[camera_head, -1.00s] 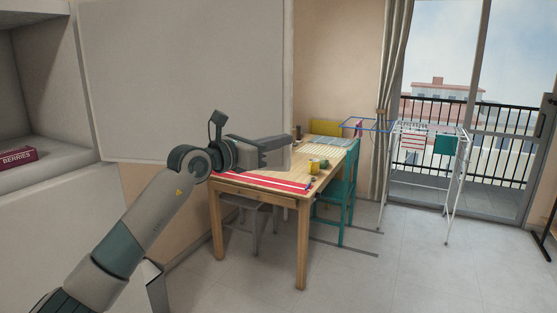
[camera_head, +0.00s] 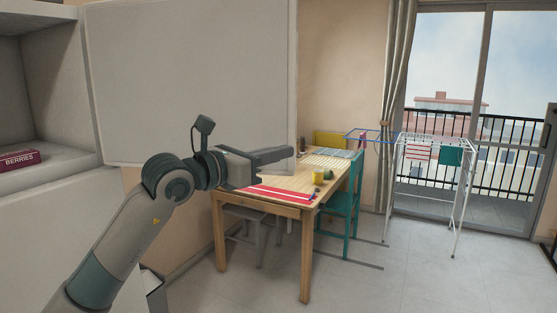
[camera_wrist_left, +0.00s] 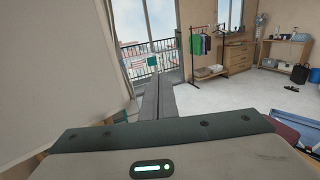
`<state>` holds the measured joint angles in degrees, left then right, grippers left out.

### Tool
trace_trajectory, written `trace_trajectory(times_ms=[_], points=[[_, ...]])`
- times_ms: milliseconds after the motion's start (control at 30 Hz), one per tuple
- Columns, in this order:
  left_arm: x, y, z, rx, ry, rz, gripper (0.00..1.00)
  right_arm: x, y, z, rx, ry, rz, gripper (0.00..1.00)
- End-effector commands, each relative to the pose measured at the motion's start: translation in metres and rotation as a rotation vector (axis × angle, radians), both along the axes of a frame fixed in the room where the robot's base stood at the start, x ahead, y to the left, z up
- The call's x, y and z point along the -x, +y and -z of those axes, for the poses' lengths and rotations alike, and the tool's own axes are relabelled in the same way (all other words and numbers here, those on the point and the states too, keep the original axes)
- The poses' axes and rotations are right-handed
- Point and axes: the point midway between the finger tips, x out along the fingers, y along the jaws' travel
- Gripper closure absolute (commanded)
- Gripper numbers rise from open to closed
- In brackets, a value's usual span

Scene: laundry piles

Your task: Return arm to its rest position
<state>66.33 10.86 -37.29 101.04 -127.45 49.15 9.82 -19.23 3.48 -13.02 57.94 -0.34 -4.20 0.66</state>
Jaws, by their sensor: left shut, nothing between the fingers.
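My left arm (camera_head: 125,243) reaches up from the lower left in the head view. Its gripper (camera_head: 288,152) points right, in front of the large pale panel and, in the picture, over the far left part of the wooden table. The fingers lie together, shut and empty. In the left wrist view the shut fingers (camera_wrist_left: 152,96) point away into the room with nothing between them. My right gripper is not in view.
A wooden table (camera_head: 307,215) with a red striped cloth (camera_head: 272,193) and a yellow cup (camera_head: 318,177) stands ahead. A teal chair (camera_head: 352,200) stands beside it. A drying rack (camera_head: 459,200) is near the balcony door. A box of berries (camera_head: 20,159) sits on the left shelf. Floor at right is clear.

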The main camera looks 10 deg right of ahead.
Motion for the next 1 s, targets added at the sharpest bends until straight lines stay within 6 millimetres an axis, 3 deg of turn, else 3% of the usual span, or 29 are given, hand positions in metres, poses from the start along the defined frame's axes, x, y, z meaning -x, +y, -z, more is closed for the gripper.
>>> trace_trajectory(times_ms=[500, 667, 867, 1000], points=[[0.007, 0.002, 0.000, 0.001, 0.001, 0.000, 1.00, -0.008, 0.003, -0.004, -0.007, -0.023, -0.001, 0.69], [0.005, 0.001, 0.013, 0.023, 0.043, 0.018, 1.00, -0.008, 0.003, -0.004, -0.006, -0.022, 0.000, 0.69], [-0.003, -0.001, 0.068, 0.143, 0.236, 0.095, 1.00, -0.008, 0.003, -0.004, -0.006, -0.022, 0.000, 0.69], [-0.009, 0.003, 0.128, 0.313, 0.462, 0.160, 1.00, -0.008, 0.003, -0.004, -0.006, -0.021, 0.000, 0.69]])
